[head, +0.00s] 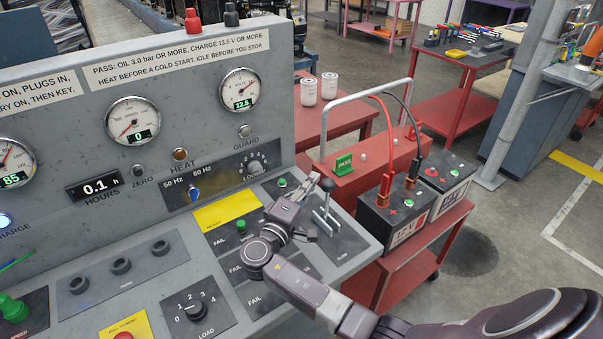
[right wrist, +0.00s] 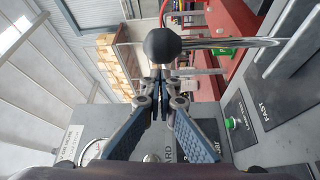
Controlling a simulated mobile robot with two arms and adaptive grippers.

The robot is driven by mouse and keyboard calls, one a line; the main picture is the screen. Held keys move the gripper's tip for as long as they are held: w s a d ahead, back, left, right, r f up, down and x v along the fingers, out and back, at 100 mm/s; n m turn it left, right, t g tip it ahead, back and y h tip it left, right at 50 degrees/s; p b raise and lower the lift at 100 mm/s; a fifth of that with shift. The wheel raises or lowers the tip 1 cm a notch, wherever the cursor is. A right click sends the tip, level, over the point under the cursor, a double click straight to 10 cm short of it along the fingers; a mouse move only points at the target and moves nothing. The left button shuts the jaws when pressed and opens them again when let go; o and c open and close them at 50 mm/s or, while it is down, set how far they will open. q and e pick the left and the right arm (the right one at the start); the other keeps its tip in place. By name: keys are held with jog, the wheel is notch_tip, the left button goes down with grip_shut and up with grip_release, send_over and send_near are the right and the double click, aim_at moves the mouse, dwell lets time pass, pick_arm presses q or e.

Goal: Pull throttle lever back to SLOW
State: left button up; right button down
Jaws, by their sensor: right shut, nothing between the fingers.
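The throttle lever (head: 324,206) is a thin metal rod with a dark ball knob (head: 327,184), on a dark plate at the console's right end. The SLOW label (head: 342,257) is at the plate's near end. In the right wrist view the black knob (right wrist: 162,45) is just beyond the fingertips, with its rod running right; the FAST label (right wrist: 264,106) shows at right. My right gripper (head: 311,181) is shut and empty, its tips just left of the knob. I cannot tell whether they touch it. My left gripper is not in view.
The console's gauge panel (head: 150,150) rises behind at left. The load knob (head: 195,308) and several buttons lie left of my right arm. A red cart (head: 430,240) with two batteries and a grey rail stands close on the right.

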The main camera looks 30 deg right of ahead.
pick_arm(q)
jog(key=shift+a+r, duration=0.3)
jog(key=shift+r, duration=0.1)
pick_arm(e)
jog(key=shift+s+d+f, duration=0.1)
jog(key=shift+s, duration=0.5)
pick_arm(q)
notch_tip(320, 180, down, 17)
jog(key=b, duration=1.6)
pick_arm(e)
jog(key=s+f+m+h, duration=0.1)
jog(key=s+m+h, duration=0.2)
jog(key=s+m, duration=0.3)
jog(key=shift+s+d+f, duration=0.25)
jog(key=shift+s+d, duration=0.1)
jog(key=shift+s, duration=1.1)
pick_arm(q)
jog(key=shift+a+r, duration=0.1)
pick_arm(e)
jog(key=shift+f, duration=0.1)
